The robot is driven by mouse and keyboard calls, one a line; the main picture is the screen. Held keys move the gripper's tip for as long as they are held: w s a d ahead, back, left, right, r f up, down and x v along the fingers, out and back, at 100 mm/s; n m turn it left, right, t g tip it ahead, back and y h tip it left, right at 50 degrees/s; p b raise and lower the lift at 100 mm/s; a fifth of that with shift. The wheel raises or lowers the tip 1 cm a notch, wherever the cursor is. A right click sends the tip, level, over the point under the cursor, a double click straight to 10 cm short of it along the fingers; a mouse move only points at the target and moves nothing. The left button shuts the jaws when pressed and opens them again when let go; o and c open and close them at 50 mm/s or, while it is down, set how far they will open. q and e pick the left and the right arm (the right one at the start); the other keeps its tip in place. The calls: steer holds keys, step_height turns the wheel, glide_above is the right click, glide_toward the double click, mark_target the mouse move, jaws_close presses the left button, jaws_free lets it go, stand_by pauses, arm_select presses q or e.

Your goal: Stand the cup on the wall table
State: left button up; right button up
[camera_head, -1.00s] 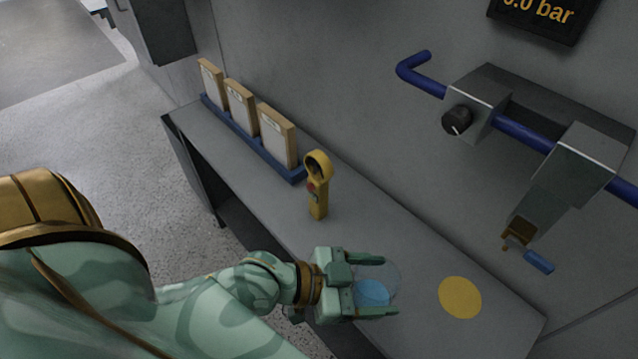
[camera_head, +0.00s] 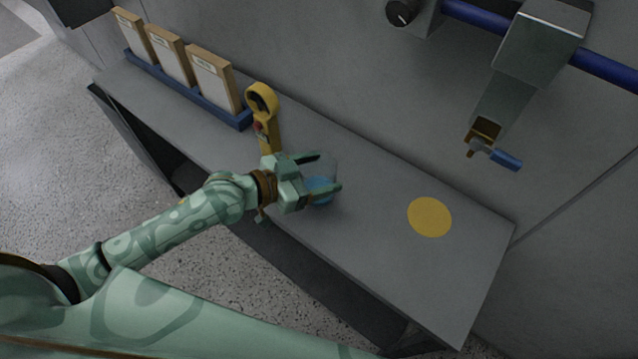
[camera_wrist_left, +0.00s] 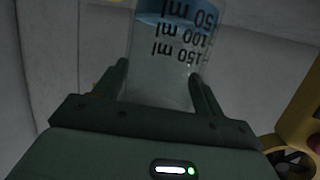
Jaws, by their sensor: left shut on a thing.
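The cup (camera_head: 320,188) is clear with a blue part at its lower end. My left gripper (camera_head: 328,172) is shut on it, one finger on each side. In the left wrist view the cup (camera_wrist_left: 165,70) sits between the fingers (camera_wrist_left: 160,85), with dark millilitre marks upside down and the blue part at the picture's top edge. The wall table (camera_head: 370,240) is a long grey top along the wall. The cup shows over its middle; I cannot tell whether its base touches the top. My right gripper is not in view.
A yellow disc (camera_head: 430,217) marks the table's right part, which is otherwise clear. A yellow handheld device (camera_head: 265,125) stands close behind the gripper. A blue rack (camera_head: 205,103) with boards is at the far left. A blue-handled valve (camera_head: 505,160) hangs on the wall above.

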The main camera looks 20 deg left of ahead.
mark_target(318, 180)
arm_select(q)
steer(key=shift+w+f, duration=0.25)
steer(key=shift+f, duration=0.1)
steer(key=f, duration=0.1)
steer(key=f+b, duration=0.2)
steer(key=shift+w+a+f, duration=0.15)
steer(key=shift+w+f, duration=0.15)
steer(key=shift+f, duration=0.1)
steer(key=shift+r, duration=0.1)
steer(key=shift+f+b, duration=0.2)
steer(key=shift+b, duration=0.15)
steer(key=o, duration=1)
steer(key=shift+r, duration=0.1)
steer(key=shift+c, duration=0.2)
